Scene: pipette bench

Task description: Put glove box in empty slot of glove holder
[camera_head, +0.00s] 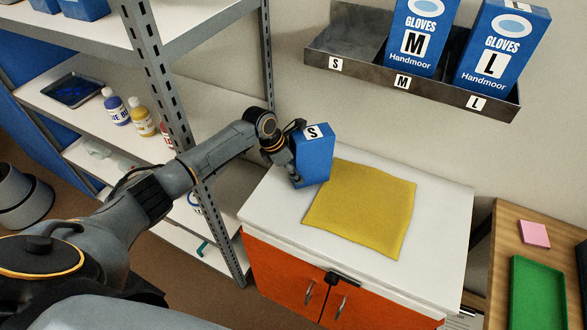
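A blue glove box (314,160) with an S label is at the back left of the white cabinet top. My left gripper (295,165) is at its left side, with its fingers against or around the box; the box hides part of the fingers. I cannot tell whether the box rests on the cabinet top or is just above it. The metal glove holder (345,69) is on the wall above. Its left slot, marked S, is empty. Blue boxes M (407,50) and L (490,65) stand in the other slots. My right gripper is not in view.
A yellow cloth (361,208) lies on the white cabinet top (425,270). A metal shelf rack (182,100) with bottles (141,116) and a dark tray (73,90) stands at the left, close to my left arm. A wooden table (500,255) with a green tray (537,292) is at the right.

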